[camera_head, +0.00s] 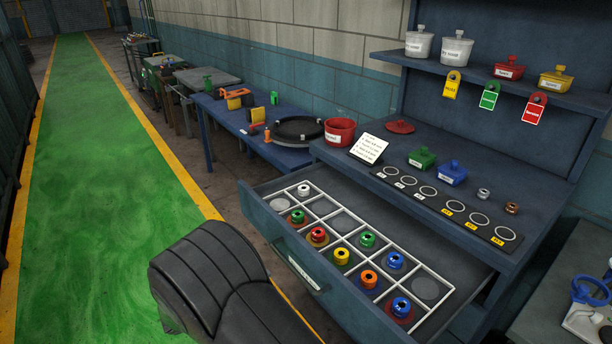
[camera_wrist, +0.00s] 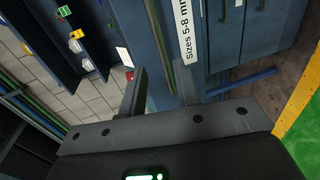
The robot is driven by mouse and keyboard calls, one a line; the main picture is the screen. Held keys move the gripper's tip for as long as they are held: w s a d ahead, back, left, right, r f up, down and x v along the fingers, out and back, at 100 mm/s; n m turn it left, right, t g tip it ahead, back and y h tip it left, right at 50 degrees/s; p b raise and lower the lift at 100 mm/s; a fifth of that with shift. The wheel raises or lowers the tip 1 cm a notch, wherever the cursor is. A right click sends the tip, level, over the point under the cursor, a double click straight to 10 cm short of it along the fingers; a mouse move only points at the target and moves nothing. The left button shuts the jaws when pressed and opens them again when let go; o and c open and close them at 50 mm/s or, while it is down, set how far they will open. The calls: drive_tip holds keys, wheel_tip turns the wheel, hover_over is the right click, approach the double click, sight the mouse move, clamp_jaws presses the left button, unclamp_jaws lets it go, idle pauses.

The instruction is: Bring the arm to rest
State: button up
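My gripper (camera_wrist: 161,80) shows in the wrist view with its two dark fingers apart and nothing between them. It is open and empty. Behind the fingers is a blue cabinet front with a label reading "Sizes 5-8 mm" (camera_wrist: 190,30). The fingers appear apart from it. In the head view a dark ribbed part of my arm (camera_head: 215,275) is at the bottom, left of the open drawer. My gripper is hidden or out of frame there.
The open drawer (camera_head: 265,213) holds several coloured ring-shaped parts in a white grid. The blue workbench (camera_head: 345,165) carries a red pot (camera_head: 340,132), lids and a row of ring marks. Shelves rise behind it. The green floor lane (camera_head: 85,190) on the left is clear.

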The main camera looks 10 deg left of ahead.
drive_tip(key=s+d+r+m+g+y, duration=0.15)
drive_tip(key=d+r+g, duration=0.25)
drive_tip(key=d+r, duration=0.5)
drive_tip(key=d+r+m+g+y, duration=0.1)
drive_tip(key=d+r+m+g, duration=0.25)
drive_tip(key=d, duration=0.85)
drive_tip(key=s+d+r+m+t+y, duration=0.1)
drive_tip(key=s+d+r+m+y, duration=0.1)
drive_tip(key=s+d+r+y, duration=0.2)
drive_tip(key=s+d+r+m+t+y, duration=0.1)
drive_tip(key=s+d+r+y, duration=0.3)
drive_tip(key=s+d, duration=0.5)
drive_tip(key=s+r+m, duration=0.1)
drive_tip(key=s+r, duration=0.1)
drive_tip(key=s, duration=0.2)
drive_tip(key=shift+s+d+r, duration=0.15)
drive_tip(key=shift+d+r, duration=0.1)
drive_tip(key=shift+d, duration=0.1)
